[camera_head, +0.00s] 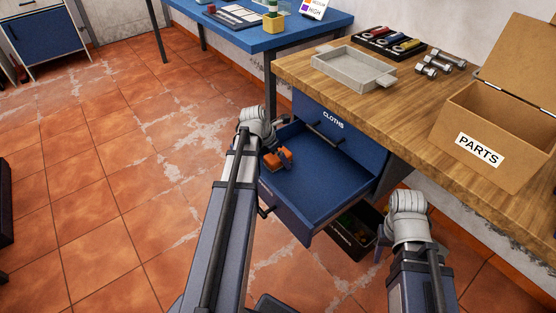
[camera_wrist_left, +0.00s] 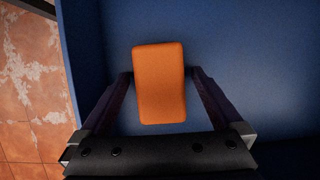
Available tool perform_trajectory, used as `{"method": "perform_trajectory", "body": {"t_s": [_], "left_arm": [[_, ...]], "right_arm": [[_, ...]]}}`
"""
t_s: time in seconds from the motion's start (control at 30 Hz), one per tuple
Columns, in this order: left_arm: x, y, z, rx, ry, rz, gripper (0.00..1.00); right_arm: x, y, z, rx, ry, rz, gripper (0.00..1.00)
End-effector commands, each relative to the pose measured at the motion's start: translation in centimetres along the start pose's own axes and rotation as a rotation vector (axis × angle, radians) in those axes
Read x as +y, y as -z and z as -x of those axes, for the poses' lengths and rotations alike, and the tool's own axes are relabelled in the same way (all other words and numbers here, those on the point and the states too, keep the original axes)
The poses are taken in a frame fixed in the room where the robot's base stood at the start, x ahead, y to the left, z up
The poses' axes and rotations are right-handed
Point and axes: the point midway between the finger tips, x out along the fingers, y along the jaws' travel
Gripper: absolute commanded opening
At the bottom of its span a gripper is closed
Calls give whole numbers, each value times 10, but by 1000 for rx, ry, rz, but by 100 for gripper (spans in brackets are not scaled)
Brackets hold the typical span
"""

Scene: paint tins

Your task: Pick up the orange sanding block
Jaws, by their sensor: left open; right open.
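The orange sanding block (camera_head: 278,158) lies in the left part of an open blue drawer (camera_head: 318,180). In the left wrist view the block (camera_wrist_left: 160,84) is upright in the picture, between the two fingers of my open left gripper (camera_wrist_left: 160,74). Narrow gaps show on both sides at the fingertips, and the fingers are not closed on it. I cannot tell how far the fingertips are above the drawer floor. My right gripper (camera_head: 383,243) is open, low in front of the bench at the right of the drawer, and partly hidden by its wrist.
The drawer hangs under a wooden bench, below a closed drawer marked CLOTHS (camera_head: 333,122). The bench holds a grey tray (camera_head: 354,80), a black organiser (camera_head: 390,42), metal bolts (camera_head: 433,66) and a PARTS box (camera_head: 490,140). A dark crate (camera_head: 352,238) stands below. Tiled floor is clear at left.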

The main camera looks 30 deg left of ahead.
Motion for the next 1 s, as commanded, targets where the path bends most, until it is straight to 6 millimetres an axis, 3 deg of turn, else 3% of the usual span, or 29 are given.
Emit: {"method": "perform_trajectory", "body": {"t_s": [0.17, 1.0], "left_arm": [[0, 0, 0, 0, 0, 0, 100], [0, 0, 0, 0, 0, 0, 6]], "right_arm": [[0, 0, 0, 0, 0, 0, 50], [0, 0, 0, 0, 0, 0, 50]]}}
